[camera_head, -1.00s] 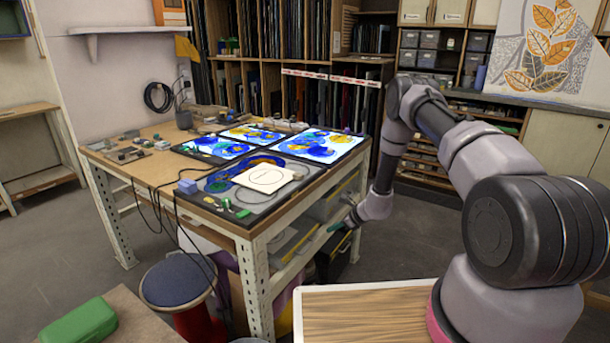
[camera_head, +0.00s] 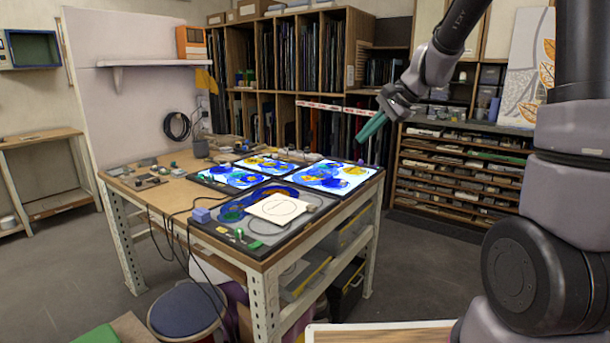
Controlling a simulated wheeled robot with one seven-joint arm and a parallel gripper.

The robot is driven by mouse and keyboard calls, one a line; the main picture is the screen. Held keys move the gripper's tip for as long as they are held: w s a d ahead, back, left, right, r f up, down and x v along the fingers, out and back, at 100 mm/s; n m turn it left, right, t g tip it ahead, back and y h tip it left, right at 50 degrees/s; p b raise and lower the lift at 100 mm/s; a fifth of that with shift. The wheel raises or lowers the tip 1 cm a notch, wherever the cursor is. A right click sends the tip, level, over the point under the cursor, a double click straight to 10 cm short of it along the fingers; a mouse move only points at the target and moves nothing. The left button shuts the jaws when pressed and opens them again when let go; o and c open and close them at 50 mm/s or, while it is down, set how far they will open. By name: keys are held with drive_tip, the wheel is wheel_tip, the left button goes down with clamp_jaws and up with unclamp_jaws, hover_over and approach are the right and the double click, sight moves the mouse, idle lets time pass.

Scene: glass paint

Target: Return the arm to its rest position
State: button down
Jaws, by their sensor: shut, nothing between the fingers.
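My arm is raised on the right side of the view, its upper part bent over toward the left. My gripper (camera_head: 370,128) hangs from it, tilted down to the left, with green fingers that are shut and empty.
Lit panels with blue and yellow glass (camera_head: 335,176) and a white sheet (camera_head: 277,208) lie on the worktable. A blue stool (camera_head: 186,308) stands in front. A drawer rack (camera_head: 455,172) and a leaf-patterned panel (camera_head: 522,70) are behind my arm. Floor right of the table is clear.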

drive_tip(key=s+d+r+n+t+h, duration=0.1)
drive_tip(key=s+d+r+n, duration=0.1)
drive_tip(key=s, duration=0.6)
drive_tip(key=s+d+r+n+t+h, duration=0.1)
drive_tip(key=s+d+r, duration=0.3)
drive_tip(key=s, duration=0.4)
drive_tip(key=s+d+r+n+t+h, duration=0.1)
drive_tip(key=s+d+r+n+h, duration=0.1)
drive_tip(key=s, duration=0.6)
drive_tip(key=shift+d+r+n+h, duration=0.4)
drive_tip(key=shift+d+r+n, duration=0.1)
drive_tip(key=shift+n, duration=0.1)
